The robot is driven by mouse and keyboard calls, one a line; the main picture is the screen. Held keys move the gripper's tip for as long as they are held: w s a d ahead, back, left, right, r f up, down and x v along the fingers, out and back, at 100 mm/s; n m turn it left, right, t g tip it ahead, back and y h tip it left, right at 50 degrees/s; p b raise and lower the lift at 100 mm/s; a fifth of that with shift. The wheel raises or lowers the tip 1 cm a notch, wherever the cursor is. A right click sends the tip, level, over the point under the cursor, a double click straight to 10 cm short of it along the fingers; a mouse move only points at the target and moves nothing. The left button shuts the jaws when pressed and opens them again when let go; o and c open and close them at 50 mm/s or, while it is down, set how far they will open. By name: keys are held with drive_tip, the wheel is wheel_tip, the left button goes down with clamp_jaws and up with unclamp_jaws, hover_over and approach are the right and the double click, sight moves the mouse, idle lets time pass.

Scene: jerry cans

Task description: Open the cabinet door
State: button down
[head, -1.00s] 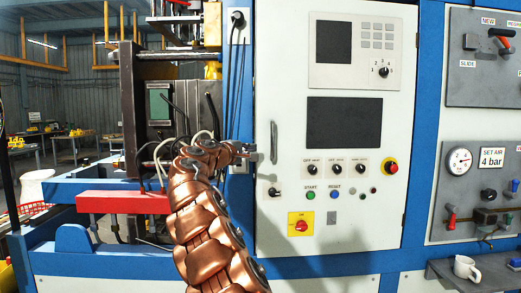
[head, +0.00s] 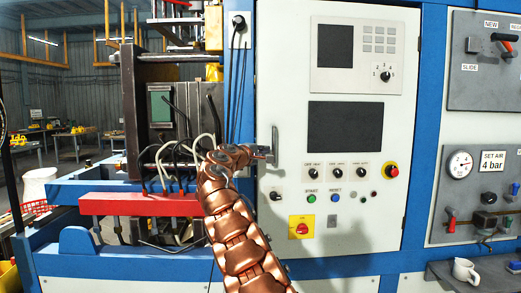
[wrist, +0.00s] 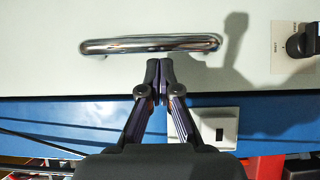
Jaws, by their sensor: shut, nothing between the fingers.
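The cabinet door (head: 341,225) is a tall white panel with screens, knobs and buttons, and it looks closed in its blue frame. Its handle (head: 275,146) is a vertical metal bar at the door's left edge. In the wrist view the chrome handle (wrist: 150,44) lies across the upper part of the picture. My gripper (head: 266,152) is at the handle in the head view. In the wrist view my gripper (wrist: 160,64) has its fingertips together, just below the bar near its middle. Nothing shows between them. I cannot tell whether they touch the bar.
A key switch (head: 275,195) sits below the handle, and its dark knob (wrist: 300,42) shows in the wrist view. A red block (head: 140,204) and machine cables stand left of my arm. A shelf with a white mug (head: 465,270) is at the lower right.

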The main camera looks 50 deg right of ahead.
drive_tip(key=shift+w+d+p, duration=0.15)
drive_tip(key=shift+d+p, duration=0.35)
drive_tip(key=shift+d, duration=0.4)
drive_tip(key=shift+s, duration=0.25)
